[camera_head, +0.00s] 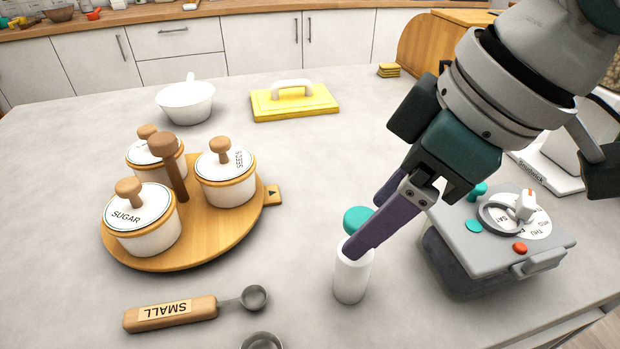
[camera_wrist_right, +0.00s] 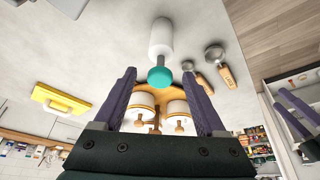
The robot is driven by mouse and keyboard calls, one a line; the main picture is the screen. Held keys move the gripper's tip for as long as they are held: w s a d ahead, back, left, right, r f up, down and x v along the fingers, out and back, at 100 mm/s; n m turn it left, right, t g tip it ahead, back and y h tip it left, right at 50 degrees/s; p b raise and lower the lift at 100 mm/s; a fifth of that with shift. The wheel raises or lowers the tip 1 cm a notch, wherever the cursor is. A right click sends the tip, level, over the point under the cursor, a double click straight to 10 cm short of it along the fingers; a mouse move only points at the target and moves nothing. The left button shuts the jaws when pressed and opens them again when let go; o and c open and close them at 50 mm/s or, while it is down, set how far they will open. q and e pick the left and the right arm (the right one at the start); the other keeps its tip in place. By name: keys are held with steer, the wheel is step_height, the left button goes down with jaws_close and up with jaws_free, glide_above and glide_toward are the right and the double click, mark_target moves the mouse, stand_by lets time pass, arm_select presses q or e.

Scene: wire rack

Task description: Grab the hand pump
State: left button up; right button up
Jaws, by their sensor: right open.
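The hand pump is a white cylinder (camera_head: 351,277) with a round teal top (camera_head: 357,217), standing upright on the counter in the head view. It also shows in the wrist view as a white body (camera_wrist_right: 161,38) with its teal top (camera_wrist_right: 160,77). My right gripper (camera_head: 366,224) is open, with its purple fingers at the pump's top. One finger covers part of the pump in the head view. In the wrist view the teal top lies between the fingertip lines. I cannot tell whether they touch. My left gripper (camera_wrist_right: 291,107) shows small at the wrist view's right edge.
A wooden turntable (camera_head: 224,232) with lidded jars stands left of the pump. A grey dial device (camera_head: 500,239) stands close on its right. Two measuring spoons, one labelled SMALL (camera_head: 170,313), lie in front.

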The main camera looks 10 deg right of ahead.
mark_target(352, 271)
steer(key=x, duration=0.6)
steer(key=shift+w+a+f, duration=0.15)
steer(key=shift+a+f, duration=0.05)
steer(key=shift+f, duration=0.15)
steer(key=shift+r, duration=0.1)
jaws_close()
